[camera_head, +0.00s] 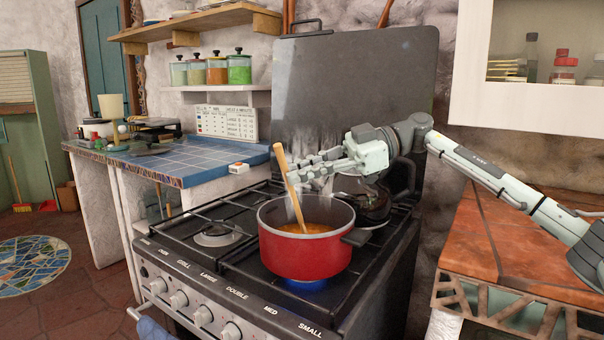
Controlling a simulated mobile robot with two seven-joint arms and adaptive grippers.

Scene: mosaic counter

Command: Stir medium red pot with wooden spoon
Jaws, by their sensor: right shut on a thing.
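The red pot (305,254) stands on a lit front burner of the stove, with a blue flame under it. It holds an orange-brown liquid (312,228). The wooden spoon (283,170) leans up and to the left out of the pot, its lower end hidden in the liquid. My right gripper (306,172) reaches in from the right above the pot's rim and is shut on the spoon's handle. My left gripper is not in view.
The stove's black grates (232,218) are bare to the pot's left. A dark pan or kettle (368,205) sits behind the pot at right. The raised stove lid (355,90) stands behind. A blue-tiled counter (205,158) is at left, an orange-tiled one (500,240) at right.

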